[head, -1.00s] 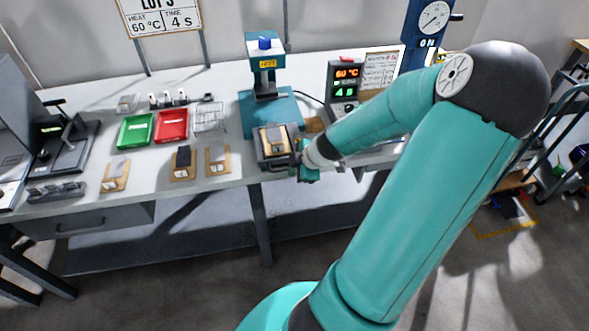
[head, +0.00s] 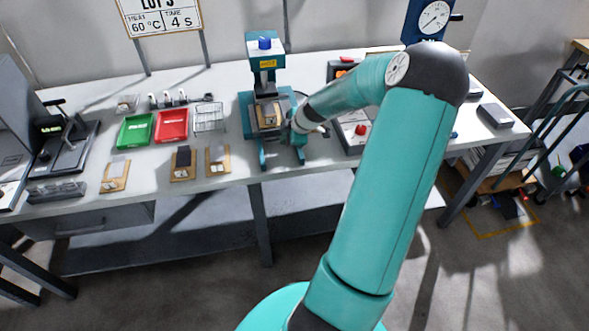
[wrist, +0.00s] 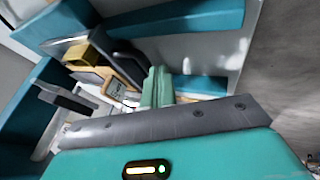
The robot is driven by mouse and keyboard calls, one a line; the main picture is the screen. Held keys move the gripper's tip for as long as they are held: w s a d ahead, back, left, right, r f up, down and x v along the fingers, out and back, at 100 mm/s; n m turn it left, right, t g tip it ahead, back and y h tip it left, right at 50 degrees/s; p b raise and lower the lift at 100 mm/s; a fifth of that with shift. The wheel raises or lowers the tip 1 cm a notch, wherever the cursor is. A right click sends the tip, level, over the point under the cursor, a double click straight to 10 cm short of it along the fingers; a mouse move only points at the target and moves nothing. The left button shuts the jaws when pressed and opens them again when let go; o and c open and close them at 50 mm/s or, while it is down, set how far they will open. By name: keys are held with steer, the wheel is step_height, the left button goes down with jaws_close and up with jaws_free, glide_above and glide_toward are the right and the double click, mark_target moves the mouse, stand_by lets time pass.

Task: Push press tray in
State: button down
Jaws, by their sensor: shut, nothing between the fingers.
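The teal press (head: 265,68) with a blue knob stands at the back middle of the bench. Its dark tray (head: 257,127) sits back in the press base under the head, bearing a wooden plate with a grey piece (head: 268,113). The plate and piece also show in the wrist view (wrist: 118,90), close below a gold block (wrist: 82,54). My gripper (head: 297,138) is at the tray's front right corner. In the wrist view its teal fingers (wrist: 157,87) are together and empty, beside the tray. Whether they touch the tray is hard to tell.
A green tray (head: 135,130), a red tray (head: 171,125) and a wire rack (head: 208,117) stand to the left. Wooden plates with pieces (head: 183,163) lie along the front. A control box (head: 353,132) with a red button is right of my gripper.

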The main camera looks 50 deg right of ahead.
mark_target(278, 133)
steer(key=w+d, duration=0.2)
steer(key=w, duration=0.1)
steer(key=shift+w+d+r, duration=0.1)
steer(key=shift+w+d, duration=0.1)
steer(key=shift+w, duration=0.15)
steer(key=shift+a, duration=0.15)
